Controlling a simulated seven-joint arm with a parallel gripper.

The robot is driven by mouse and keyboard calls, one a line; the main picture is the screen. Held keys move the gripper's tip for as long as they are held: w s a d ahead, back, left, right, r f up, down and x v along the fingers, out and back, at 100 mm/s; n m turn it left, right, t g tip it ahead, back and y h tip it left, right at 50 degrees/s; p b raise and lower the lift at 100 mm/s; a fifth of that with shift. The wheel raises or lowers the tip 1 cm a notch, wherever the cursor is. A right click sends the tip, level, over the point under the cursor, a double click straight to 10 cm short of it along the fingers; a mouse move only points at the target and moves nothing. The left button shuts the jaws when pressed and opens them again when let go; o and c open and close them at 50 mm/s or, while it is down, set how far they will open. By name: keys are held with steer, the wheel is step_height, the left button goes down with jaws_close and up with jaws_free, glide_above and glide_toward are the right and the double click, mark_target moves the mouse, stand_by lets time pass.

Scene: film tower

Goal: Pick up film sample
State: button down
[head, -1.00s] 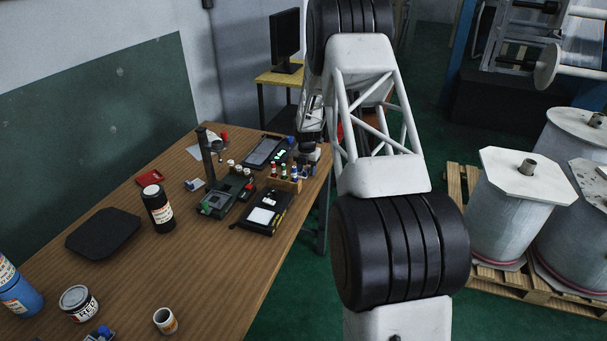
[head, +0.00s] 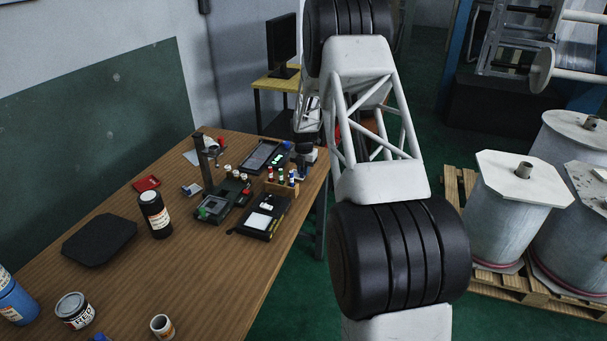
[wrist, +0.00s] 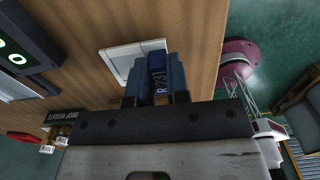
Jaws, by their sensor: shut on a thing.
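Right at the fingertips lies a pale square with a white border, the film sample (wrist: 118,62), over or on the wooden table. The fingers hide its right part, and the gap between sample and tabletop is hard to judge. In the head view my arm hides most of the gripper, and the sample cannot be picked out there.
The table (head: 120,285) holds a black stand (head: 204,165), dark trays, small coloured vials (head: 281,174), a black bottle (head: 154,214), a black pad (head: 98,239) and a tin (head: 75,310). Reels on a pallet (head: 470,190) stand to the right. The table's right edge is near my gripper.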

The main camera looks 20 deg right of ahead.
step_height(320, 180, up, 8)
steer(key=shift+r, duration=0.15)
stand_by(0.3)
steer(key=shift+a+r, duration=0.1)
steer(key=shift+a, duration=0.05)
stand_by(0.9)
